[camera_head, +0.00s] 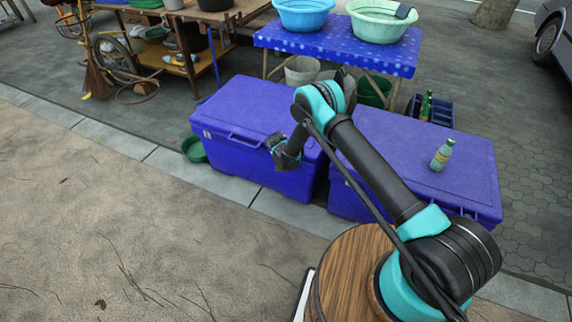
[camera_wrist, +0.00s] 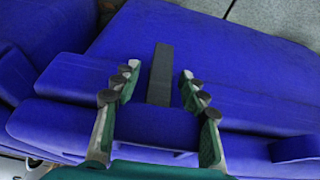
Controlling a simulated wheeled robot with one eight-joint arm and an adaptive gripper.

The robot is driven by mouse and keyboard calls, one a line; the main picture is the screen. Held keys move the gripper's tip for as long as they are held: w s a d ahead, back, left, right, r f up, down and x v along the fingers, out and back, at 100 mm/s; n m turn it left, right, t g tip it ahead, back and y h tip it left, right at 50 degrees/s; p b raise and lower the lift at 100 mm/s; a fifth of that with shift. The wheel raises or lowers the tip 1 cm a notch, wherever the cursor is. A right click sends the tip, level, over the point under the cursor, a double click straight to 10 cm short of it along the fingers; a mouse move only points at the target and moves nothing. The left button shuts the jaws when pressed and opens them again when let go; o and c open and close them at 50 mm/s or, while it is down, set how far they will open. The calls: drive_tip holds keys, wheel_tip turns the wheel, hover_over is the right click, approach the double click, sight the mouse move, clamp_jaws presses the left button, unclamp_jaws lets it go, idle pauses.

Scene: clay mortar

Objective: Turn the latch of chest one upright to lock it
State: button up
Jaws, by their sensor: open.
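A blue chest (camera_head: 240,108) stands at the left of the pair, with its long front facing me. My gripper (camera_head: 286,163) is at this chest's front side, toward its right end, and covers part of it. In the wrist view my gripper (camera_wrist: 159,72) is open, with its two fingers apart. A dark grey bar, which looks like the latch (camera_wrist: 160,76), lies between the fingers against the blue chest body (camera_wrist: 230,65). It runs nearly along the fingers, and I see gaps on both sides. In the head view the latch is hidden behind my gripper.
A second blue chest (camera_head: 430,150) stands close at the right, with a bottle (camera_head: 441,155) on its lid. Behind is a blue table (camera_head: 335,42) with a blue basin (camera_head: 303,13) and a green basin (camera_head: 382,20). A green bowl (camera_head: 194,149) sits at the left chest's left end. The front pavement is clear.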

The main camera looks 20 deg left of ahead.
drive_tip(key=shift+r, duration=0.15)
drive_tip(key=v, duration=1.1)
drive_tip(key=shift+s+r, duration=0.25)
drive_tip(key=shift+r, duration=0.05)
drive_tip(key=w+d+r, duration=0.4)
drive_tip(key=d+r, duration=1.1)
drive_tip(key=r, duration=0.1)
drive_tip(key=s+d+r, duration=0.3)
drive_tip(key=d+r, duration=0.8)
drive_tip(key=d, duration=0.5)
drive_tip(key=s+d+r, duration=0.5)
drive_tip(key=s+d, duration=0.5)
drive_tip(key=d, duration=0.2)
drive_tip(key=s+d, duration=0.9)
drive_tip(key=s, duration=0.6)
drive_tip(key=shift+f+n+y, duration=0.3)
drive_tip(key=shift+f+n, duration=0.1)
drive_tip(key=shift+f, duration=0.1)
